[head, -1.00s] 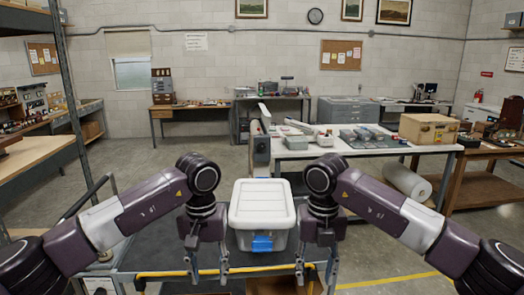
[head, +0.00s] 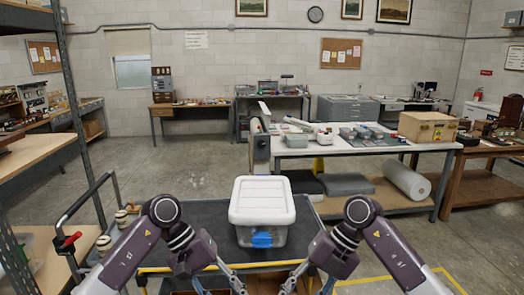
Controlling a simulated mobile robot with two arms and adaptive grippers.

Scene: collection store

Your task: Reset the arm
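My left gripper (head: 217,284) and my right gripper (head: 308,284) are low in the head view, in front of the cart's near edge. Both point inward and look open and empty, with their fingertips partly cut off by the bottom edge. A clear plastic box with a white lid (head: 262,200) and a blue latch (head: 262,240) stands upright between and beyond the arms. Neither gripper touches it.
The box stands on a dark cart top (head: 212,215) with a yellow front rail. A white worktable (head: 330,146) with tools and a case (head: 428,127) lies beyond. Metal shelving (head: 70,100) is close on the left. Open floor (head: 180,160) lies left of the worktable.

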